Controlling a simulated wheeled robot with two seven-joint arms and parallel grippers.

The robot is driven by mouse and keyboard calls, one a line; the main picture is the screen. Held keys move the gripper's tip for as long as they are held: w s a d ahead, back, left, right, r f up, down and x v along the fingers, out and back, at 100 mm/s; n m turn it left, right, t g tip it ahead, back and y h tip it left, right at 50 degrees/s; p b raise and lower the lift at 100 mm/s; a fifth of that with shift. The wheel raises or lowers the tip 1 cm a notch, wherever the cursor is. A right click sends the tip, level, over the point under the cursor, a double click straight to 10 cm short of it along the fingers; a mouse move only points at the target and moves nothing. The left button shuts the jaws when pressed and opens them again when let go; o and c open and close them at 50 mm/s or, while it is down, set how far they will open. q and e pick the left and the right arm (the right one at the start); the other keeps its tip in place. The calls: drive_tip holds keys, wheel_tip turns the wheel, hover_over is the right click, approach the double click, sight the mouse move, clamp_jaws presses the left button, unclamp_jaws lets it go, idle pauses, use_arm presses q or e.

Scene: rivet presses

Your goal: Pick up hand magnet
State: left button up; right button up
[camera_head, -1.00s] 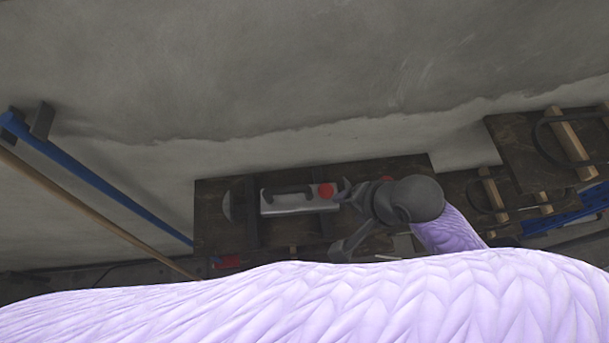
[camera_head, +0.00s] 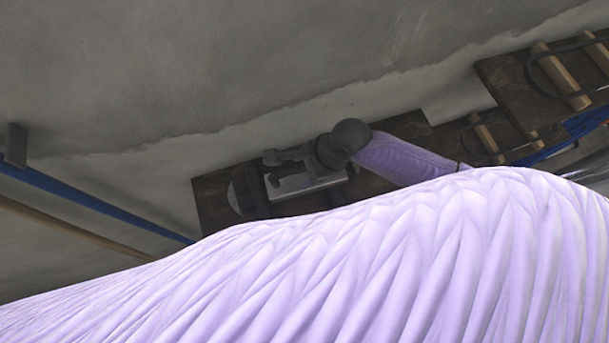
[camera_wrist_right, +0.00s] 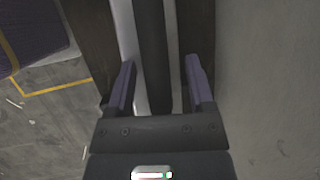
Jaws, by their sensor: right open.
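The hand magnet (camera_head: 308,184), a silver block with a dark handle, lies on the dark wooden board at the wall. My right gripper (camera_head: 285,166) is over it and hides much of its top, including where the red knob was seen before. In the right wrist view, my right gripper (camera_wrist_right: 160,68) is open, its two fingers on either side of the dark handle (camera_wrist_right: 152,45). The silver body shows beside the handle. I cannot tell whether the fingers touch it. My left gripper is not in view.
The dark board (camera_head: 212,202) surrounds the magnet, with more dark boards and wooden bars (camera_head: 560,75) at the right. A blue bar (camera_head: 90,203) runs along the left. My lavender sleeve covers the lower part of the head view.

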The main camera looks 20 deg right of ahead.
clamp_jaws()
idle(1.4)
